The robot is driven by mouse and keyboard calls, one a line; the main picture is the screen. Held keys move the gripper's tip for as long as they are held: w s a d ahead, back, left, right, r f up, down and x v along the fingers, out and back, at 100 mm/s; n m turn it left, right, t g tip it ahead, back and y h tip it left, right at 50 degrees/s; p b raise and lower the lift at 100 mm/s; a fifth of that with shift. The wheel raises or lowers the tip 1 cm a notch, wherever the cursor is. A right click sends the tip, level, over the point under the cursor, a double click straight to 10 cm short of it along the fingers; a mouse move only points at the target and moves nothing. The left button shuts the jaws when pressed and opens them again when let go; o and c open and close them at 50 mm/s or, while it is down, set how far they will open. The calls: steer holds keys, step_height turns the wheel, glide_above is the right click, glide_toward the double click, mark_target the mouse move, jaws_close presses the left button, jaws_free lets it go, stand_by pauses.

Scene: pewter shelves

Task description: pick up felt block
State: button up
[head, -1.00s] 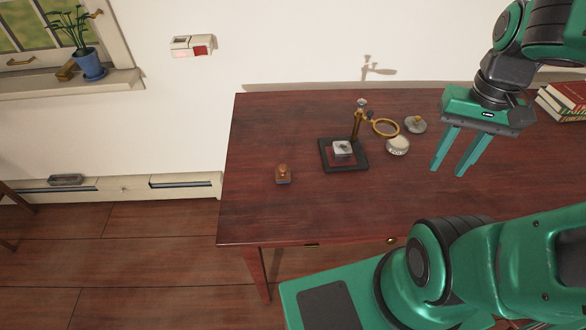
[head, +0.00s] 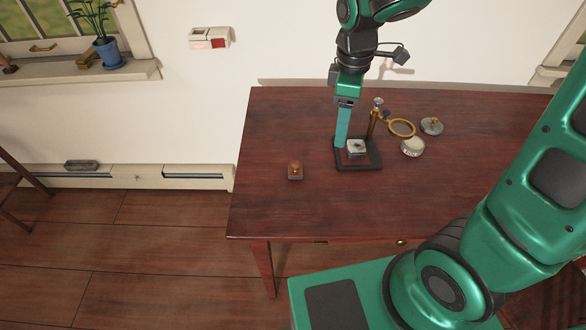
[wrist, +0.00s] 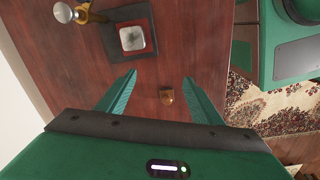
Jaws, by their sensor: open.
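My gripper (head: 341,142) is open and empty, seen edge-on at the left side of the magnifier stand in the head view. Both fingers show in the wrist view, where my gripper (wrist: 160,76) holds nothing. Its height above the table is hard to tell.
The magnifier stand (head: 374,163) has a black base, brass post and ring lens, with a silvery square piece (head: 356,148) on its base. A round white-topped tin (head: 412,147) and a grey lid (head: 431,126) lie to its right. The table around the block is clear.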

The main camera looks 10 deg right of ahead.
steer(key=a+f+n, duration=0.1)
steer(key=a+n, duration=0.1)
steer(key=a, duration=0.1)
steer(key=w+a+f+n, duration=0.1)
steer(key=a+n, duration=0.1)
steer(key=a, duration=0.2)
steer(key=a+f+n, duration=0.1)
steer(key=a, duration=0.2)
steer(key=shift+w+a+f+n, duration=0.3)
steer(key=shift+w+n, duration=0.1)
glide_above(297, 161)
step_height(297, 161, down, 4)
steer(key=shift+a+f, duration=0.15)
steer(key=shift+f, duration=0.05)
steer(key=shift+s+f, duration=0.1)
steer(key=shift+f, duration=3.05)
steer(key=shift+c, duration=0.7)
steer(key=c, duration=1)
